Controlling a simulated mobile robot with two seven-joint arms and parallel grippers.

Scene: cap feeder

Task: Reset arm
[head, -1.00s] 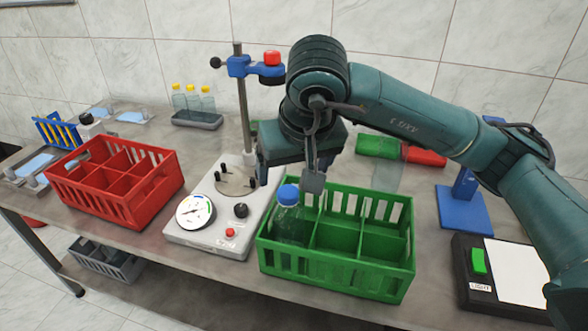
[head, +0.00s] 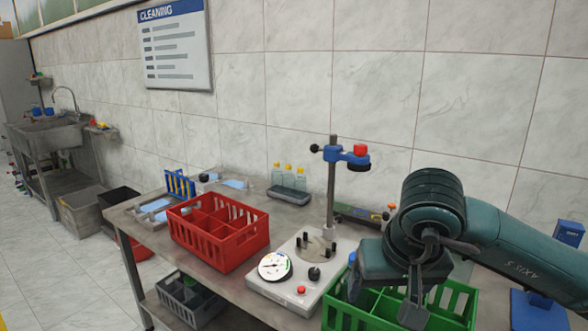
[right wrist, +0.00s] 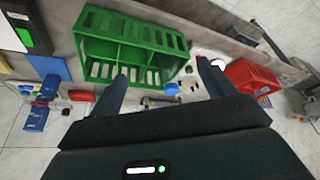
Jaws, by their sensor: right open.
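My right gripper (head: 405,290) hangs at the lower right of the head view, in front of the green crate and partly covering it. In the right wrist view its two fingers (right wrist: 162,84) are spread apart with nothing held between them. The green crate (head: 455,300) has several compartments and also shows in the right wrist view (right wrist: 130,45). A blue cap (right wrist: 170,88) shows at the crate's edge, between the fingers in that view. The bottle under it is mostly hidden. My left gripper is not in view.
A red divided crate (head: 215,243) stands left on the table. Between the crates is a machine (head: 290,285) with a gauge and an upright post (head: 331,190). Yellow-capped bottles (head: 288,177) stand behind. A grey crate (head: 190,302) is below; a sink (head: 50,133) is far left.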

